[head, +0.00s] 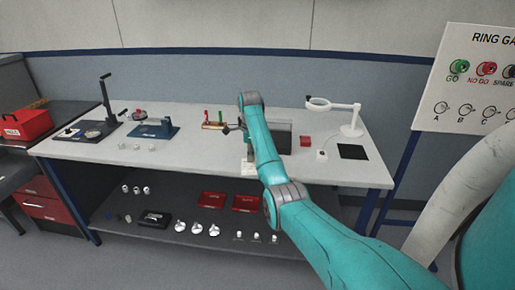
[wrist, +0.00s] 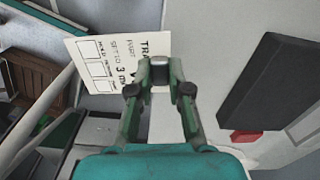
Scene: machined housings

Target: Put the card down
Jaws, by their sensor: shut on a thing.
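The card (wrist: 100,68) is white with black print and a column of empty boxes, and shows left of my fingertips in the wrist view. My gripper (wrist: 159,78) is shut on its edge; the fingers cover part of the print. In the head view, a small white patch (head: 249,169) below my wrist near the bench's front edge looks like the card. My gripper's fingers are hard to make out there. I cannot tell whether the card touches the bench (head: 200,158).
A dark block (wrist: 272,80) and a red box (head: 305,141) are right of my gripper. A ring-lamp magnifier (head: 351,125) and a black mat (head: 352,152) stand further right. A blue fixture (head: 153,130) is to the left.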

